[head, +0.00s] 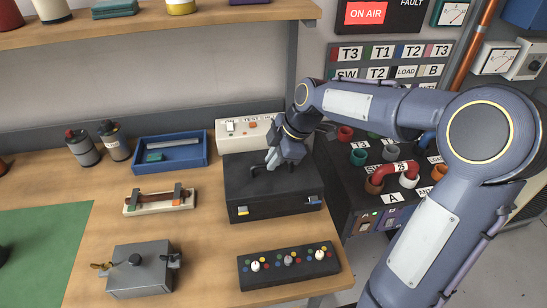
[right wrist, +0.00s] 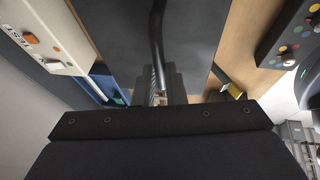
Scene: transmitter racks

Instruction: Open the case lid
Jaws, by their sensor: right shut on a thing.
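The black case (head: 272,205) stands on the wooden bench, its lid lying flat and looking closed. Two latches show on its front side, a left one (head: 243,210) and a right one (head: 314,201); a yellowish latch also shows in the right wrist view (right wrist: 235,91). My right gripper (head: 272,163) is over the top of the lid, pointing down. In the right wrist view its fingers (right wrist: 158,92) are shut on the dark handle bar (right wrist: 157,45) of the case. The gripper and wrist hide part of the lid. My left gripper is not in view.
A white test unit (head: 232,142) stands behind the case, a blue tray (head: 180,166) to its left. A black knob panel (head: 288,278) lies in front, a grey metal box (head: 143,285) front left. A rack with plugs (head: 350,200) stands to the right.

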